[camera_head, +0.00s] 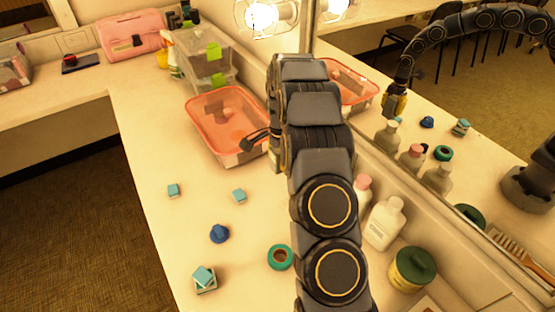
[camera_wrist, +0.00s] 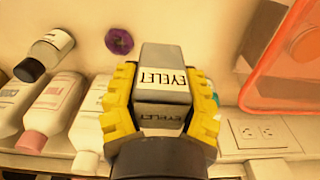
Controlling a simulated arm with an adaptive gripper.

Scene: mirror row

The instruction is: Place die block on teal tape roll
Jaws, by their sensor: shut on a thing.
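My gripper (camera_wrist: 160,85) has yellow-padded fingers and is shut on a grey block (camera_wrist: 164,62) with a white EYELET label, which I take to be the die block. The fingers press on its two sides. In the head view my own arm hides the gripper and block directly; the gripper's yellow fingers show only in the mirror. The teal tape roll (camera_head: 280,257) lies flat on the counter in the head view, just left of my lower arm links. Its top is bare, and the held block is well away from it, toward the back.
Bottles (camera_head: 384,221) and a green-lidded jar (camera_head: 411,268) line the mirror. An orange tray (camera_head: 200,110) stands behind. A purple ring (camera_wrist: 119,41) shows in the wrist view.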

